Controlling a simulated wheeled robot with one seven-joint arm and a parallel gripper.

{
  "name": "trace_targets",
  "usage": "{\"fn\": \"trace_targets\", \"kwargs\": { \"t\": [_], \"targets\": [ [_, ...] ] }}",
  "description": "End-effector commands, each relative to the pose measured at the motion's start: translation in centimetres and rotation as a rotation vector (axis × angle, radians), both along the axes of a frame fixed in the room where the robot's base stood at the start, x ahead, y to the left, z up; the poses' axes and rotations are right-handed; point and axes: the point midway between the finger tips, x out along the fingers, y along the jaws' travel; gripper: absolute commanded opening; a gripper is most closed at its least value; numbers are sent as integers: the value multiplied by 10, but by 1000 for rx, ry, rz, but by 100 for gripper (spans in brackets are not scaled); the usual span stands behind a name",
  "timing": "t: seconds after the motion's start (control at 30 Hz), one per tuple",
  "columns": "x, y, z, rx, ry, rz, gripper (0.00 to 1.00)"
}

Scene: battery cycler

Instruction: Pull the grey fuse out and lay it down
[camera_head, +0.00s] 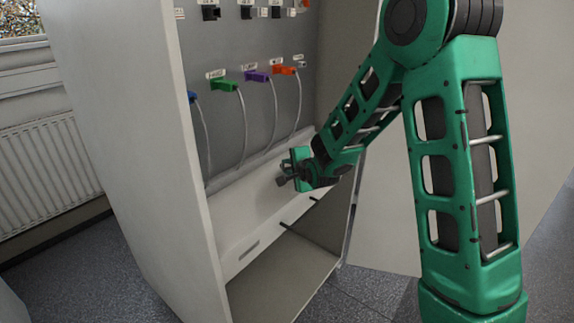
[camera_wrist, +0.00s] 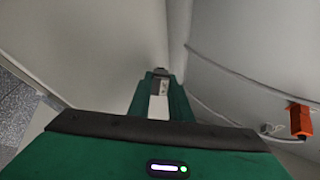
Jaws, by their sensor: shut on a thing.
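My gripper (camera_head: 286,174) is inside the open cabinet, low in front of the back panel and above the pale shelf. In the wrist view my gripper (camera_wrist: 160,84) is shut on a small grey piece, the grey fuse (camera_wrist: 162,88), which shows between the green fingers. The fingers hide much of it.
The pale shelf (camera_head: 237,212) is bare where visible. Green (camera_head: 223,85), purple (camera_head: 257,76) and orange (camera_head: 284,71) plugs with hanging cables sit on the back panel above. An orange plug (camera_wrist: 300,120) is at right in the wrist view. The cabinet's left wall (camera_head: 130,130) stands close.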

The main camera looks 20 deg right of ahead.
Motion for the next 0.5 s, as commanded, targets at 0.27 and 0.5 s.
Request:
{"fn": "trace_targets", "kwargs": {
  "t": [0.27,0.5],
  "targets": [
    [0,0,-2,0,0,0,0],
    [0,0,-2,0,1,0,40]
  ]
}}
